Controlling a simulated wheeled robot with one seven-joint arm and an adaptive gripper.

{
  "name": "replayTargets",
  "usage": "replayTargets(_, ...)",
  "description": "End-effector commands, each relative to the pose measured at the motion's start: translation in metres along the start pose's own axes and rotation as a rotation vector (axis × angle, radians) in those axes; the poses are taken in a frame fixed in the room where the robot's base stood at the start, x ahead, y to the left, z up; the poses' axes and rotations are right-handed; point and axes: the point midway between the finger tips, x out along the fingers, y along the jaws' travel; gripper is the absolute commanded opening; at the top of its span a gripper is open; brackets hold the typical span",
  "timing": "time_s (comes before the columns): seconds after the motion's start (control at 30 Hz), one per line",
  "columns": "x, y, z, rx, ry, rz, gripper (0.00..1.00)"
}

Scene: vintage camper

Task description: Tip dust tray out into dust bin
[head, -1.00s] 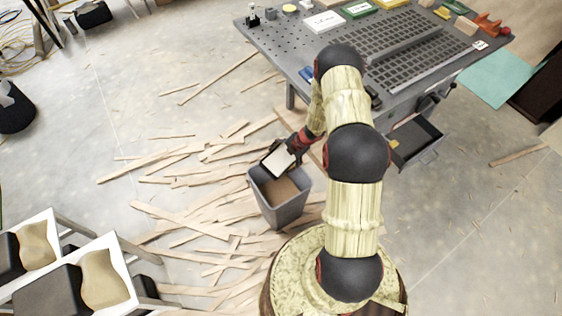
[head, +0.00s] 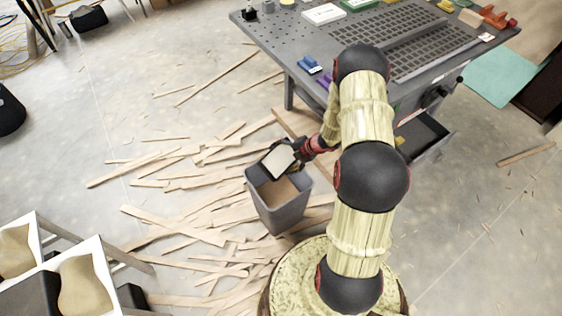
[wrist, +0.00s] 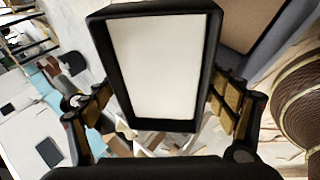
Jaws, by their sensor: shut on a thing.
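The dust tray (head: 280,162) is a black-rimmed rectangular tray with a pale, flat inner face. It is tilted over the far part of the dust bin's opening. My gripper (head: 305,148) is shut on the tray. In the wrist view the tray (wrist: 157,65) sits between the two fingers of my gripper (wrist: 160,105). I see no loose dust on it. The dust bin (head: 285,215) is a grey upright bin on the floor, with brown material inside. Part of it also shows at the upper right of the wrist view (wrist: 285,42). The tray hides part of the bin's mouth.
Many loose wooden slats (head: 190,225) lie on the floor around the bin. A grey workbench (head: 300,40) with an open drawer (head: 425,135) stands behind and to the right. White-framed chairs (head: 85,280) stand at the lower left.

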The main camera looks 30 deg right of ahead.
Motion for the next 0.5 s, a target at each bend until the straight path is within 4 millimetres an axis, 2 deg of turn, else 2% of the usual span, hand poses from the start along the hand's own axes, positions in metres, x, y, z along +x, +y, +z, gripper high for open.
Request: replayTargets(0.5, 0.008, -0.015, 0.004, -0.039, 0.004, 0.166, 0.55)
